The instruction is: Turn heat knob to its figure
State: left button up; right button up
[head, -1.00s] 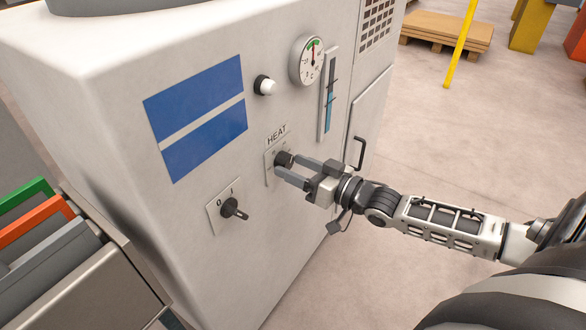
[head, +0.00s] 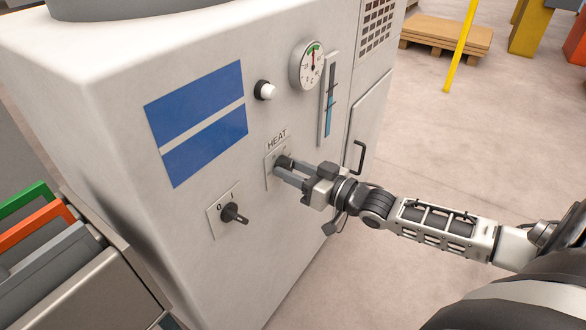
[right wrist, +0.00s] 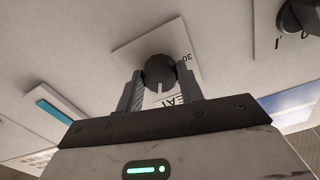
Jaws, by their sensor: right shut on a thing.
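The heat knob (head: 283,163) is a dark round knob on a pale square plate under the word HEAT, on the front of the white machine (head: 120,150). My right gripper (head: 285,170) is shut on it, coming in from the right. In the right wrist view the heat knob (right wrist: 160,70) sits between the two fingers, with a pale mark at its lower edge towards the HEAT lettering. A figure that looks like 30 shows on the plate right of the knob; the other figures are hidden or too small to read. My left gripper is not in view.
A 0/I switch (head: 235,213) sits below left of the knob. A white button (head: 266,90), a round gauge (head: 308,66) and a blue level tube (head: 328,105) are above. A black door handle (head: 359,157) is close to my right gripper. Coloured panels (head: 40,225) stand at the left.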

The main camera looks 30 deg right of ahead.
jog(key=n+p, duration=0.2)
jog(key=shift+r+n, duration=0.1)
jog(key=shift+n, duration=0.6)
jog(key=n+p, duration=0.1)
jog(key=n, duration=0.1)
jog(key=shift+n+p, duration=0.3)
jog(key=shift+n, duration=0.6)
jog(key=shift+n+p, duration=0.5)
jog(key=shift+n, duration=0.6)
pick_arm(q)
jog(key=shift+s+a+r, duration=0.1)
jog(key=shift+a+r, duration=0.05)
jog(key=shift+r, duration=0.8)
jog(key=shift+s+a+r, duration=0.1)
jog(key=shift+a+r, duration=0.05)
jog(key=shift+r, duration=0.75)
pick_arm(e)
jog(key=shift+n, duration=0.9)
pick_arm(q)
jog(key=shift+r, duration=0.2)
pick_arm(e)
jog(key=o, duration=1)
